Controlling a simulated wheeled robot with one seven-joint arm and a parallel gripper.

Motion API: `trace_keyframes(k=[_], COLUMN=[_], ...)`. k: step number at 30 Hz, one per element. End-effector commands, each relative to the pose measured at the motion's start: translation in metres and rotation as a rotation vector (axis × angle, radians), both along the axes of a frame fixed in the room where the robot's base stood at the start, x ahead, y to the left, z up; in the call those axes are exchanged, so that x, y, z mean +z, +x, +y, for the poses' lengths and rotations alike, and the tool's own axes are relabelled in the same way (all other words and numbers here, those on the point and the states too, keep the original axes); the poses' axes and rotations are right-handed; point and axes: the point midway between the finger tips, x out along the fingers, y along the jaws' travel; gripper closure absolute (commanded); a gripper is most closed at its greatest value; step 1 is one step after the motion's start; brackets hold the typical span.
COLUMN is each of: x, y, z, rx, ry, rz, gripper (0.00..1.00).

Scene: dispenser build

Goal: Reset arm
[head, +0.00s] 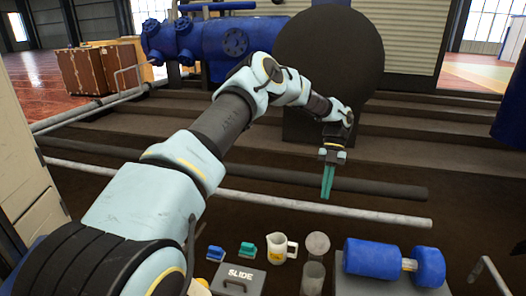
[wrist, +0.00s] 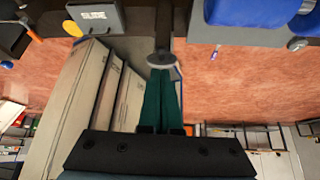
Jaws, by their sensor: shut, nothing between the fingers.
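My gripper (head: 327,183) hangs at the end of my outstretched arm in the head view, its green fingers pointing down. It is in the air beyond the row of items at the bottom of the picture. In the wrist view the green fingers (wrist: 161,100) lie close together, shut with nothing between them. The gripper touches no object that I can see.
At the bottom of the head view are a grey box marked SLIDE (head: 239,280), a white jug (head: 282,249), small blue (head: 215,253) and teal (head: 247,249) items, and a blue cylinder device (head: 385,260). Rails (head: 330,205) and steps lie behind. A large dark disc (head: 328,60) stands at the back.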

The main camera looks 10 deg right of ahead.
Motion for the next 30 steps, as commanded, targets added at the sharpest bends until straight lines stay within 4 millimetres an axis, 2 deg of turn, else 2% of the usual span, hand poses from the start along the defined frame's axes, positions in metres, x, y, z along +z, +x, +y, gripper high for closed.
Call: trace_keyframes(k=[5, 11, 20, 30], x=[0.019, 0.055, 0.103, 0.153], y=[0.004, 0.011, 0.014, -0.001], z=[0.012, 0.048, 0.121, 0.219], rx=[0.118, 0.452, 1.060, 1.846], ry=[0.043, 0.154, 0.315, 0.481], rz=[-0.071, -0.234, -0.444, -0.585], gripper=[1.00, 1.00, 1.00, 1.00])
